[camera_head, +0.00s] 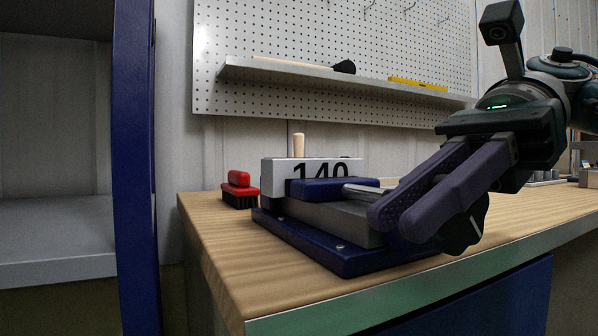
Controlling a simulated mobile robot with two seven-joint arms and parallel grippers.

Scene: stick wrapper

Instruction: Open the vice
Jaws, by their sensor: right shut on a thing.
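The vice stands on the workbench in the head view, with a blue base (335,254), a grey body and a blue jaw block (320,188). A white block marked "140" (280,172) sits at its back, behind the blue jaw block. A black knob (468,232) is at the vice's front right end, partly hidden by my fingers. My right gripper (392,226) reaches in from the right, with its purple fingers shut at the vice's screw end. The exact contact is hidden behind the fingers. My left gripper is not in view.
A red brush (239,190) lies left of the vice on the wooden workbench (215,240). A wooden peg (299,145) stands up behind the white block. A shelf (300,77) on the pegboard holds a mallet and a yellow level. A blue post (136,170) rises at the left.

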